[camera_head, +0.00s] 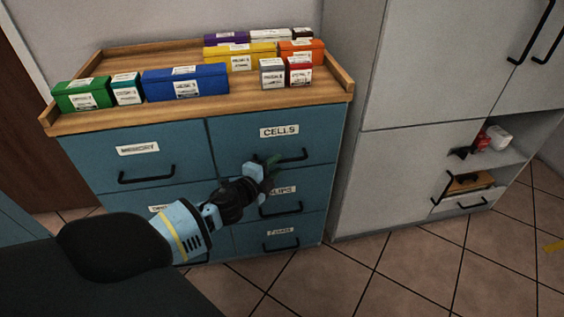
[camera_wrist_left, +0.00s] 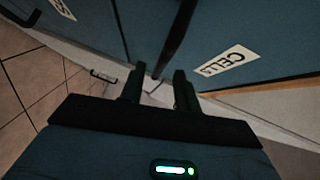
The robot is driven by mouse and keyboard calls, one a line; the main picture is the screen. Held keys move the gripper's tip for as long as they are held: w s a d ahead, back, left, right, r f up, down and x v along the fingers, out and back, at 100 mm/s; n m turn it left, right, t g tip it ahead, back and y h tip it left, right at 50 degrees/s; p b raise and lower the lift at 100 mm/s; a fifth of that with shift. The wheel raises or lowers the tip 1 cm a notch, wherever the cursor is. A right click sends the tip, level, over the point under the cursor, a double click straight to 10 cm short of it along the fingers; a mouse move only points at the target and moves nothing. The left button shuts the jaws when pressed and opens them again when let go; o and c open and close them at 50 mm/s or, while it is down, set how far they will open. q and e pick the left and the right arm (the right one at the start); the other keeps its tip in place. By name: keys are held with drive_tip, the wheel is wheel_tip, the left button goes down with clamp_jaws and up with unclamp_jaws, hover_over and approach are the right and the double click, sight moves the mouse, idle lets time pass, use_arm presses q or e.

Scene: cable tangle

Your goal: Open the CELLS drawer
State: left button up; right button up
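The CELLS drawer (camera_head: 235,153) is the top right drawer of a blue cabinet, and its front looks flush. Its white CELLS label (camera_head: 279,131) also shows in the left wrist view (camera_wrist_left: 229,60). Its dark bar handle (camera_head: 293,156) sits below the label. My left gripper (camera_head: 270,170) is at the left part of this handle. In the left wrist view, my left gripper's two dark fingers (camera_wrist_left: 158,88) are apart, and the handle (camera_wrist_left: 177,38) runs toward the gap between them. I cannot tell whether they touch it. My right gripper is in neither view.
The MEMORY drawer (camera_head: 130,160) is on the left, and further drawers are below. Several coloured boxes, including a blue one (camera_head: 185,83), stand on the wooden top (camera_head: 200,112). A tall grey cabinet (camera_head: 400,160) stands close on the right. Tiled floor (camera_head: 385,270) is clear in front.

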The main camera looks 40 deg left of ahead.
sight(282, 161)
use_arm(q)
drive_tip(key=shift+w+a+f+b, duration=0.1)
drive_tip(key=shift+w+f+b, duration=0.05)
drive_tip(key=shift+w, duration=0.8)
drive_tip(key=shift+w+f+b, duration=0.15)
drive_tip(key=shift+w, duration=0.8)
clamp_jaws()
